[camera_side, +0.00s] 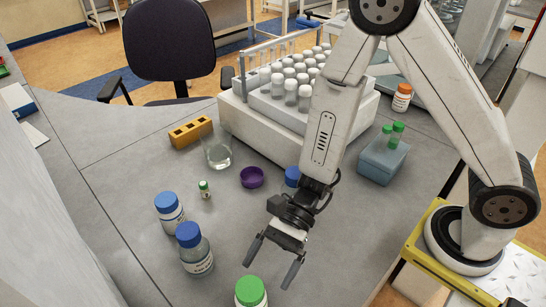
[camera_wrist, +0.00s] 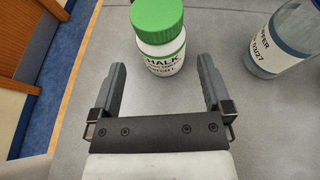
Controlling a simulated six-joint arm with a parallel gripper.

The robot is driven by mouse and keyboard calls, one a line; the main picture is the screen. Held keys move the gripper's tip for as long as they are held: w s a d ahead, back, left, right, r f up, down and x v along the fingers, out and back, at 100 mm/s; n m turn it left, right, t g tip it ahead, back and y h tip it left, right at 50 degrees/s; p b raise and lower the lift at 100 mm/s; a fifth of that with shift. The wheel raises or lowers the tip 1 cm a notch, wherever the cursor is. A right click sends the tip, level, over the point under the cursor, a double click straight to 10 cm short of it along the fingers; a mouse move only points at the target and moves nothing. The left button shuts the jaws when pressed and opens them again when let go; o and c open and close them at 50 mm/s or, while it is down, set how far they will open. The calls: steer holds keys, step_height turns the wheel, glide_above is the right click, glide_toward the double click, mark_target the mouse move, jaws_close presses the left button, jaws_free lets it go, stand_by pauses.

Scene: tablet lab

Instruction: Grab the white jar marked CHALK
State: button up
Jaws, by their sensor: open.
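The white jar marked CHALK (camera_wrist: 161,57) has a green lid and stands upright on the grey table. In the wrist view it is just beyond my fingertips, roughly midway between them. In the side view only its green lid (camera_side: 251,291) and a little white body show at the bottom edge. My gripper (camera_side: 271,268) is open and empty, with its fingers pointing toward the jar. It also shows in the wrist view (camera_wrist: 162,72), one finger to each side, and no contact with the jar is visible.
A blue-lidded bottle (camera_side: 197,255) stands left of the jar; in the wrist view a labelled bottle (camera_wrist: 275,45) stands to its right. Another blue-lidded bottle (camera_side: 169,213), a purple dish (camera_side: 252,177), a beaker (camera_side: 217,155) and a vial rack (camera_side: 270,125) stand farther back.

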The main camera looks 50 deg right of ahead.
mark_target(251, 298)
steer(key=shift+s+a+f, duration=0.15)
steer(key=shift+a+f, duration=0.05)
steer(key=shift+a, duration=0.35)
steer(key=shift+x, duration=2.65)
steer(key=c, duration=1.1)
steer(key=shift+c, duration=0.2)
steer(key=shift+r, duration=4.95)
